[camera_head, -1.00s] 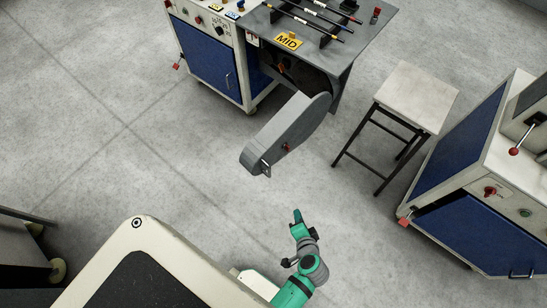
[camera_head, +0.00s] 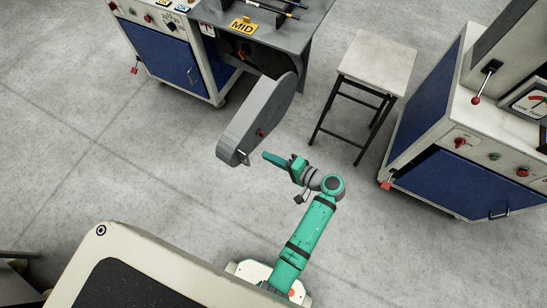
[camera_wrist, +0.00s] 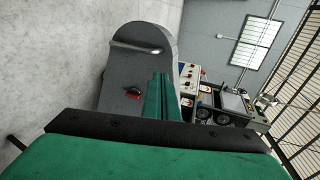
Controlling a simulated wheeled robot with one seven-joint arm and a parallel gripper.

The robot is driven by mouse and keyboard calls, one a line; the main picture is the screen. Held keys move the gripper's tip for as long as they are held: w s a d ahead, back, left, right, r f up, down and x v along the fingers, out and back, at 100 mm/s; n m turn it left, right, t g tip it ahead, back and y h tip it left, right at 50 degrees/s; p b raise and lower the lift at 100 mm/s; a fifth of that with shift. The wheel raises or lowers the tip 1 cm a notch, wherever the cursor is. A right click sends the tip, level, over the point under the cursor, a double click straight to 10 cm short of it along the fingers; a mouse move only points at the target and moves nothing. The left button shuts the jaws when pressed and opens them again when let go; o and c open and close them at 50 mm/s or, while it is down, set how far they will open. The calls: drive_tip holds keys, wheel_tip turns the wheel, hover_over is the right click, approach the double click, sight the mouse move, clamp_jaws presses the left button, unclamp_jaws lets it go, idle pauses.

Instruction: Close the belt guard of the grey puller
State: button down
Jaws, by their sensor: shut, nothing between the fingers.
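The belt guard (camera_head: 262,112) is a long grey rounded cover that sticks out, swung open, from the front of the grey puller (camera_head: 270,38) with the yellow MID sign. A small handle (camera_head: 243,156) sits at its free end and a red knob (camera_head: 261,133) on its side. My gripper (camera_head: 266,156) is shut and empty, with its tips just right of the handle end; I cannot tell whether they touch it.
A stool (camera_head: 375,65) stands right of the guard. A white and blue cabinet (camera_head: 450,150) with red knobs is farther right, and another (camera_head: 165,45) adjoins the puller at left. The floor left of the guard is clear.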

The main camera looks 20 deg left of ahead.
approach(242, 143)
drive_tip(key=x, duration=0.4)
drive_tip(key=shift+a, duration=0.4)
drive_tip(key=shift+w+a, duration=0.1)
drive_tip(key=shift+a, duration=0.5)
drive_tip(key=shift+a, duration=0.1)
